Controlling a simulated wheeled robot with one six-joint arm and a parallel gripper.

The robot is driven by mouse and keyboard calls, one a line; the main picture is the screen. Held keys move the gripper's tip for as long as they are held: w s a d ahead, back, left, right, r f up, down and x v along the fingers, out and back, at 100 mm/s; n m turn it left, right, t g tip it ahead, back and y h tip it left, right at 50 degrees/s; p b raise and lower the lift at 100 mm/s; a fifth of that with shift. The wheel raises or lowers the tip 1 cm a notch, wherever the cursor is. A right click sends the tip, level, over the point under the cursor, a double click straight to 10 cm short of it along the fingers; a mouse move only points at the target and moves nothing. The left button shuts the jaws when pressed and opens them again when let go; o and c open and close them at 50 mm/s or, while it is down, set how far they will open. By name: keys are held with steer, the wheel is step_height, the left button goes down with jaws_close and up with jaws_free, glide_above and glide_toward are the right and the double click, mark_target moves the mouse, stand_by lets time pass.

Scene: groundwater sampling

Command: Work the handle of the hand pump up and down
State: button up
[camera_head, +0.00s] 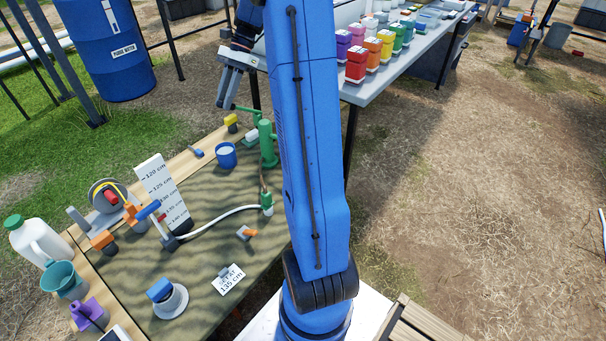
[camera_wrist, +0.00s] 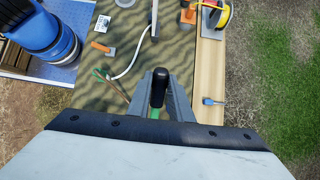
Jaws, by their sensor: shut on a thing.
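The green hand pump (camera_head: 267,143) stands upright at the far end of the table, with its green handle reaching left toward my gripper. My gripper (camera_head: 226,88) is above and left of the pump body. In the wrist view my gripper (camera_wrist: 159,100) is shut on the black grip of the pump handle (camera_wrist: 159,88), which sits between the two grey fingers. A bit of green lever shows just below the grip. Most of the pump body is hidden in the wrist view.
The sampling table (camera_head: 205,235) holds a blue cup (camera_head: 226,155), a white level scale (camera_head: 162,190), a hose (camera_head: 222,214) and a "SET AT 135 cm" card (camera_head: 230,280). A second table (camera_head: 400,62) with coloured bottles stands behind. A blue barrel (camera_head: 108,50) is at back left.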

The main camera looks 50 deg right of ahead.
steer(key=shift+r, duration=0.2)
steer(key=shift+a, duration=0.1)
steer(key=shift+a+f, duration=0.25)
steer(key=a+f+h, duration=0.4)
steer(key=f+h, duration=0.3)
steer(key=f, duration=0.2)
steer(key=shift+a+f, duration=0.15)
steer(key=shift+a, duration=0.15)
steer(key=o, duration=1)
steer(key=shift+s, duration=0.1)
steer(key=shift+c, duration=0.2)
step_height(320, 180, up, 17)
steer(key=shift+r, duration=0.2)
